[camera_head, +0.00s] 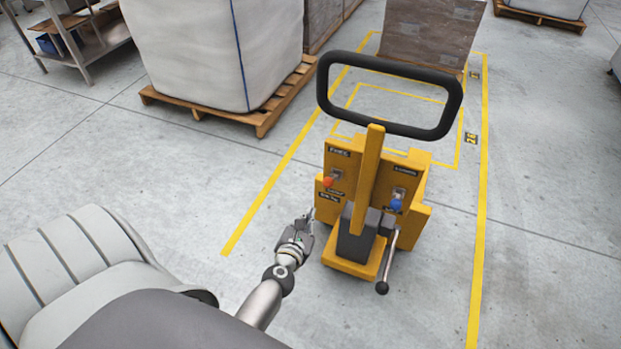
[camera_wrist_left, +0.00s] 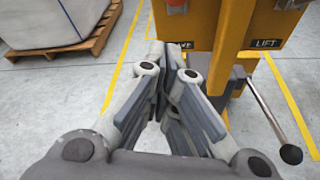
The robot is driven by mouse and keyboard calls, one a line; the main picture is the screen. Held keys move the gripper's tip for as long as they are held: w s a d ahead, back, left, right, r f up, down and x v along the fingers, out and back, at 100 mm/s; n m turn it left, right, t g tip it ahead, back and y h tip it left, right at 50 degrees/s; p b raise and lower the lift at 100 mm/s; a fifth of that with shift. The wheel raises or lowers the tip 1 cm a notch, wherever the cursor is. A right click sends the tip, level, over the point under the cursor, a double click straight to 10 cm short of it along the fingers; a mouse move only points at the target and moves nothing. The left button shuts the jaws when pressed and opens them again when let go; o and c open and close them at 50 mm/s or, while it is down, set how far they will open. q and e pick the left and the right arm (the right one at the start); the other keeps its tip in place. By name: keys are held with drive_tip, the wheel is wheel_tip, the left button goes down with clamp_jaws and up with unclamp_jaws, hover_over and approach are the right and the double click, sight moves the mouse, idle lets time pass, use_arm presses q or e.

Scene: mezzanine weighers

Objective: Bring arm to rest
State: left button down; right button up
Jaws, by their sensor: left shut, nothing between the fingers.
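My left arm reaches up from the bottom of the head view, and its gripper (camera_head: 307,222) is just left of a yellow pallet truck (camera_head: 362,200). The gripper is shut and empty; in the left wrist view its fingers (camera_wrist_left: 170,50) come together at the tips, in front of the yellow body (camera_wrist_left: 195,22). I cannot tell whether they touch it. The truck has a black loop handle (camera_head: 455,105), a red knob (camera_head: 328,181) and a blue knob (camera_head: 396,205). A lever with a black ball end (camera_head: 382,287) sticks out at its lower right. My right gripper is not in view.
A white bulk bag (camera_head: 190,50) stands on a wooden pallet (camera_head: 262,118) at the upper left. Stacked brown boxes (camera_head: 425,30) stand behind the truck. Yellow floor lines (camera_head: 480,200) flank it. A metal table (camera_head: 100,45) is at the far left.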

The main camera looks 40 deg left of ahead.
use_arm(q)
drive_tip(key=shift+s+r, duration=0.2)
drive_tip(key=shift+s, duration=0.15)
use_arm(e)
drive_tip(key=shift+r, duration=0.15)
use_arm(q)
drive_tip(key=s+d+f+m+g+h, duration=0.2)
drive_tip(key=s+d+f+m, duration=0.25)
drive_tip(key=f+m, duration=0.3)
drive_tip(key=s+d+f+m+g+h, duration=0.25)
drive_tip(key=s+f+m, duration=0.25)
drive_tip(key=f+m, duration=0.3)
drive_tip(key=s+d+f+m+g+h, duration=0.1)
drive_tip(key=s+d+f+m+g, duration=0.1)
drive_tip(key=s+d+f+m, duration=0.55)
drive_tip(key=s+a+f+m+g, duration=0.2)
drive_tip(key=s+f+m, duration=0.4)
drive_tip(key=s, duration=0.5)
drive_tip(key=s+a+f+m+g, duration=0.3)
drive_tip(key=s+f+m, duration=0.3)
drive_tip(key=s+m, duration=0.3)
drive_tip(key=shift+s+a+m+g+y, duration=0.35)
drive_tip(key=shift+s+g, duration=0.4)
drive_tip(key=shift+s, duration=0.2)
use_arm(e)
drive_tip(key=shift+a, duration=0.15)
